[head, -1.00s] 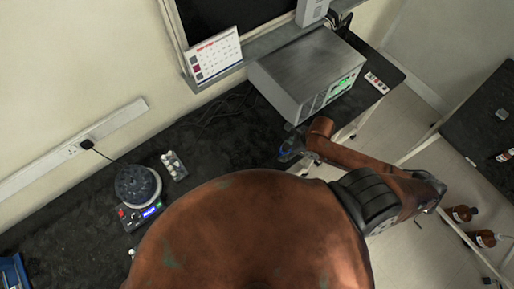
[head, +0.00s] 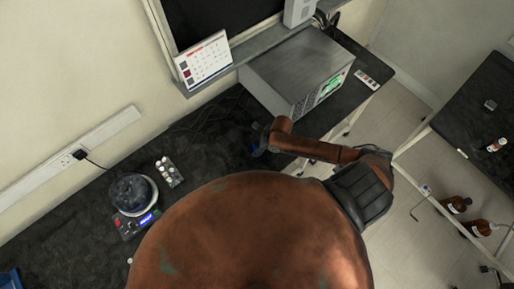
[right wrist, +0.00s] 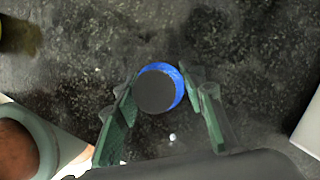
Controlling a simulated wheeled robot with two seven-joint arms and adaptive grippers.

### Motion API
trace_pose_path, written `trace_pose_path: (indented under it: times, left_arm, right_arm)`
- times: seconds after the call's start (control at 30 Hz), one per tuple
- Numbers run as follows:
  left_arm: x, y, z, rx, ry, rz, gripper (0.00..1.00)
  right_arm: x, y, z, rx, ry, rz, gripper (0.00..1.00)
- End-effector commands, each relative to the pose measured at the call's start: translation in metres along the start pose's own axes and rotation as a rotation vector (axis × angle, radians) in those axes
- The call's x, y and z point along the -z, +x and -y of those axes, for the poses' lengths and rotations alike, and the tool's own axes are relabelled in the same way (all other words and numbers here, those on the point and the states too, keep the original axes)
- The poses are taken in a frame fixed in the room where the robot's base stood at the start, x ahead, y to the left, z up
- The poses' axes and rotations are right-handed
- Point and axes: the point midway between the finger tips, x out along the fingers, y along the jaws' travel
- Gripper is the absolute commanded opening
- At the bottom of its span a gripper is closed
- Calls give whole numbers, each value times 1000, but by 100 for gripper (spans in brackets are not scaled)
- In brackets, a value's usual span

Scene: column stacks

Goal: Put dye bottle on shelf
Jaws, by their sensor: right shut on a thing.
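My right gripper (head: 258,146) is low over the dark bench, in front of the grey instrument. In the right wrist view its green-padded fingers (right wrist: 158,98) are shut on a round thing with a dark face and a blue rim, which I take as the dye bottle (right wrist: 178,78). Only its round end shows there, so its height above the bench is unclear. A grey ledge (head: 262,57) runs along the wall above the bench. My left gripper is out of view.
The grey instrument (head: 285,65) stands behind the gripper. A stirrer device (head: 133,196) and a rack of white-topped vials (head: 169,172) are to the left. At right, another bench (head: 480,115) has brown bottles (head: 457,204) below it. Bench between vials and gripper is clear.

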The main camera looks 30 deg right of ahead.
Motion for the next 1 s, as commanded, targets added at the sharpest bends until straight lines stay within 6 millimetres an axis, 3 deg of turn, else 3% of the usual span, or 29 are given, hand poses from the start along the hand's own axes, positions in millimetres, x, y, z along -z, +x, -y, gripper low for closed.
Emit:
trace_pose_path:
  times: [0.4,0.43,0.67,1.0]
  left_arm:
    - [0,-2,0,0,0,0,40]
    - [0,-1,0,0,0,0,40]
    - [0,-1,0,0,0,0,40]
    - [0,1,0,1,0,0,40]
  right_arm:
    - [1,5,0,1,1,3,8]
    - [2,5,0,1,0,2,40]
    - [2,5,0,1,0,2,55]
    - [1,3,1,2,-2,1,55]
